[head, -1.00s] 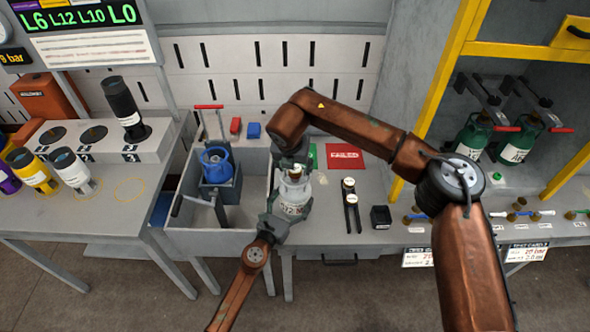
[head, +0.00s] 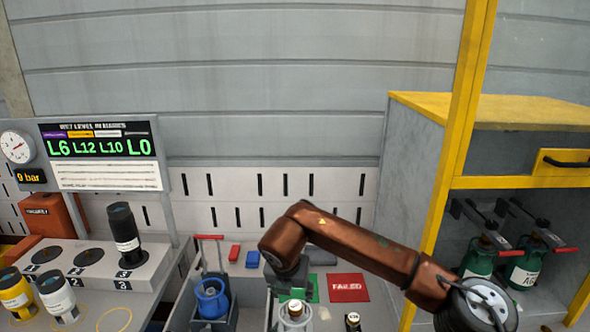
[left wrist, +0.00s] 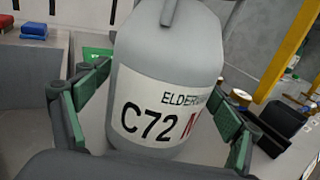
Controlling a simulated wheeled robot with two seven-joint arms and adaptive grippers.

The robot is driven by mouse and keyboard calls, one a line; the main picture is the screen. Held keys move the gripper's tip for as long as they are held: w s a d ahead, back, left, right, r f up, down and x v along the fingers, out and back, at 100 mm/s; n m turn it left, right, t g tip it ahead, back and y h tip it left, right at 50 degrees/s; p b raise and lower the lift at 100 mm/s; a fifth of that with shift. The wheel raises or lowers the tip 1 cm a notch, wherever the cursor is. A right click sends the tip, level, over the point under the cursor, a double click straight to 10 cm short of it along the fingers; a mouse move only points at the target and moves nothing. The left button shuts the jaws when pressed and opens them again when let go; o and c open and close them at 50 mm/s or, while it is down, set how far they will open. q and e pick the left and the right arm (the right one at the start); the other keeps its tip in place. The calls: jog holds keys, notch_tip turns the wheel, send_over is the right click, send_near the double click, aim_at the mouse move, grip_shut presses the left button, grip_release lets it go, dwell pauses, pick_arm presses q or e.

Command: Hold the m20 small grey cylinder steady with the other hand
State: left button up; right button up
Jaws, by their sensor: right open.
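The small grey cylinder (head: 296,321) stands upright at the bottom edge of the head view, with only its top showing. It fills the middle of the left wrist view (left wrist: 170,55), with a white label reading C72 and part of a red letter. My left gripper (left wrist: 165,115) has its green-padded fingers on either side of the cylinder body, with a gap visible at least on the right. It is below the frame in the head view. My right gripper (head: 297,293) is open, pointing down at the cylinder's top; whether it touches is hidden.
A blue cylinder (head: 211,300) sits in a fixture to the left. A green mat (head: 322,283) and a red FAILED mat (head: 348,288) lie behind. Green cylinders (head: 524,270) stand in the yellow-framed cabinet at right. A black cylinder (head: 125,235) stands on the left rack.

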pick_arm(q)
jog(key=shift+o, duration=1.2)
